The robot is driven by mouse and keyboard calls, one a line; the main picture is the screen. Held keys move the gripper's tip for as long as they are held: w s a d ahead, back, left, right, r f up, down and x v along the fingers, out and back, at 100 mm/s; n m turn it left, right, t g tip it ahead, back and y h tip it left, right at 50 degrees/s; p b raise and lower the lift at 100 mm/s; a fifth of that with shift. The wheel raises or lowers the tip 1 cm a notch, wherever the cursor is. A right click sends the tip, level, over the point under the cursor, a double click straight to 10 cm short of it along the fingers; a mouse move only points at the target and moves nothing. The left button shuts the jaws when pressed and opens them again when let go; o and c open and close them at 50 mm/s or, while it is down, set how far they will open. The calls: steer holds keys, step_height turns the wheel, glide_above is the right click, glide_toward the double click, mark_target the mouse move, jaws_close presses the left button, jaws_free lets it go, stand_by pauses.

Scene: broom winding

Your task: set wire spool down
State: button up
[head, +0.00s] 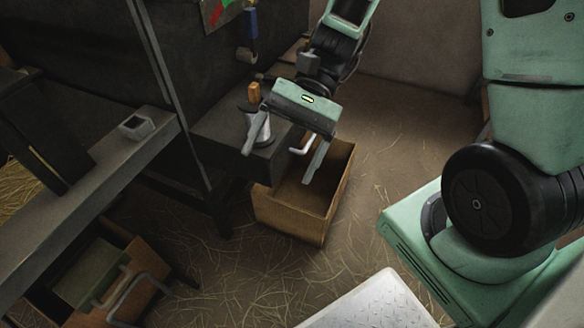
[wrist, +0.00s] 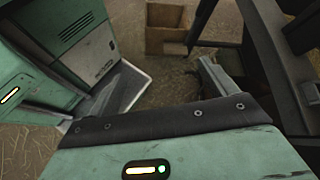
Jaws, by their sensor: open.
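My gripper (head: 278,166) is open, pointing down at the front corner of a dark bench (head: 218,131). In the head view its left finger overlaps a small pale cylinder (head: 265,134) standing on the bench, which looks like the wire spool. I cannot tell whether the finger touches it. The right finger is over the open wooden box, with no object visible between the fingertips.
The open wooden box (head: 291,219) stands on the straw-strewn floor beside the bench. An orange-handled item (head: 254,93) stands behind the cylinder. A grey shelf (head: 92,198) with a small metal piece (head: 136,126) is at left. Free floor lies right of the box.

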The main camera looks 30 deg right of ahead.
steer(key=s+a+r+n+t+h, duration=0.2)
steer(key=s+n+t+h, duration=0.3)
steer(key=n, duration=1)
steer(key=s+r+h, duration=0.1)
steer(key=s+h, duration=0.1)
steer(key=h, duration=0.2)
steer(key=shift+s+a+n+t+h, duration=0.3)
steer(key=shift+t, duration=0.1)
steer(key=shift+r, duration=0.15)
